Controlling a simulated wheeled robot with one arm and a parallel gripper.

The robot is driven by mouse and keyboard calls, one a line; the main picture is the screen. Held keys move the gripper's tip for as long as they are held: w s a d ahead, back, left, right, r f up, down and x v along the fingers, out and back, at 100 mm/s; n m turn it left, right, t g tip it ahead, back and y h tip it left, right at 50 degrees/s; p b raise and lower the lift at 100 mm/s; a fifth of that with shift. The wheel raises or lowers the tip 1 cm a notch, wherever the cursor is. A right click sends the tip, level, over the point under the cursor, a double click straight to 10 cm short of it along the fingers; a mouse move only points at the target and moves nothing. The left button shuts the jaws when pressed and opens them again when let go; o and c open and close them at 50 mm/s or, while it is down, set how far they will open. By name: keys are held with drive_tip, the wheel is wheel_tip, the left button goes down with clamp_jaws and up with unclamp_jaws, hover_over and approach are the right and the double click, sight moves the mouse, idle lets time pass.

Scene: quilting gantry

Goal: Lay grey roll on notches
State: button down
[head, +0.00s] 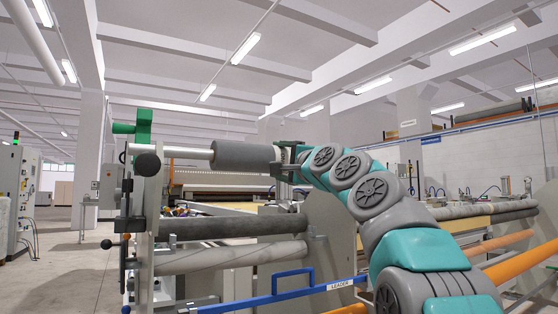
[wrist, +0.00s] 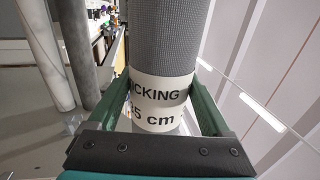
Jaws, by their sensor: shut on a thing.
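The grey roll (head: 243,156) is held level and high in the head view, with a pale bar (head: 185,150) sticking out of its left end. That bar reaches toward the top of the left upright (head: 146,215), near a black knob (head: 147,163) and a green bracket (head: 143,127). I cannot tell whether it touches them. My gripper (head: 288,163) is shut around the roll's right end. In the wrist view my gripper (wrist: 161,100) has its green fingers on both sides of a white label reading "CKING" and "5 cm" on the grey roll (wrist: 168,40). No notches can be made out clearly.
Below the held roll, a dark roll (head: 230,227) and a lighter roll (head: 230,257) lie across the frame. A blue rail marked LEADER (head: 330,287) crosses in front. Orange bars (head: 520,268) are at right. A control cabinet (head: 12,190) stands at far left beside open floor.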

drive_tip(key=shift+f+b, duration=0.9)
drive_tip(key=shift+f, duration=0.2)
unclamp_jaws()
drive_tip(key=shift+f, duration=0.1)
drive_tip(key=shift+s, duration=0.1)
drive_tip(key=b+v, duration=0.2)
drive_tip(key=v, duration=0.5)
drive_tip(key=shift+s+d, duration=0.25)
drive_tip(key=shift+f, duration=0.1)
drive_tip(key=shift+f, duration=0.1)
